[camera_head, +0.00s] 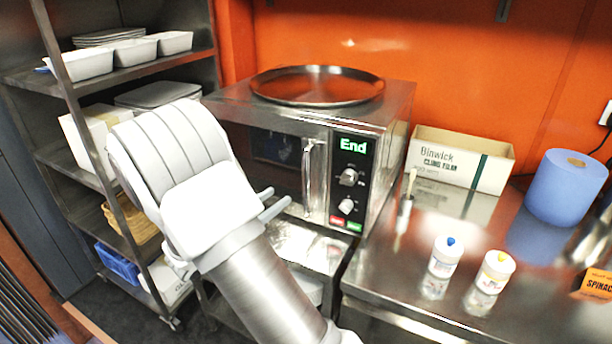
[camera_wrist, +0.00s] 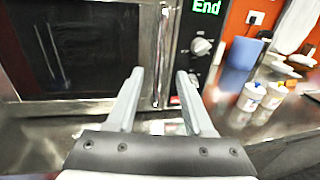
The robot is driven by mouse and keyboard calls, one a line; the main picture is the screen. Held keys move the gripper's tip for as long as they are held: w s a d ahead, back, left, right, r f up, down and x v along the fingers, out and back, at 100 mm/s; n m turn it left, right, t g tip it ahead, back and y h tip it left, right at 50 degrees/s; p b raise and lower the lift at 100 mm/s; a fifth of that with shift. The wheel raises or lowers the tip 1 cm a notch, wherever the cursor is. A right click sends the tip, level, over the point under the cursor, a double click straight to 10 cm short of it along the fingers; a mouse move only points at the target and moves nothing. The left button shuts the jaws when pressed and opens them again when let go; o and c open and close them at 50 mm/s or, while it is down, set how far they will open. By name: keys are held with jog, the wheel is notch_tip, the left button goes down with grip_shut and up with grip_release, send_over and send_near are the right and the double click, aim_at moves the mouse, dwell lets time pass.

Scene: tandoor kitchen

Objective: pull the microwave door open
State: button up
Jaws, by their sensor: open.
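The steel microwave (camera_head: 280,140) stands on a steel counter, with its door (camera_head: 262,158) shut. Its door handle (camera_head: 308,178) is a vertical metal bar beside the control panel, whose display reads "End". My gripper (camera_head: 270,200) is open in front of the lower door, left of the handle in the head view. In the wrist view my gripper (camera_wrist: 160,75) has its two fingers apart, with the lower part of the handle (camera_wrist: 160,60) showing between them. I cannot tell whether the fingers reach around the bar. The fingers hold nothing that I can see. My arm hides the door's left part.
A round tray (camera_head: 318,85) lies on top of the microwave. To the right, the counter holds a cling film box (camera_head: 458,160), a blue roll (camera_head: 565,187) and two white bottles (camera_head: 446,257). A steel shelf rack (camera_head: 85,80) stands left.

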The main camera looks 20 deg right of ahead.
jog(key=x, duration=1.2)
jog(key=shift+d+p, duration=0.3)
jog(key=shift+p, duration=0.1)
jog(key=shift+w, duration=0.1)
grip_shut()
dwell(0.6)
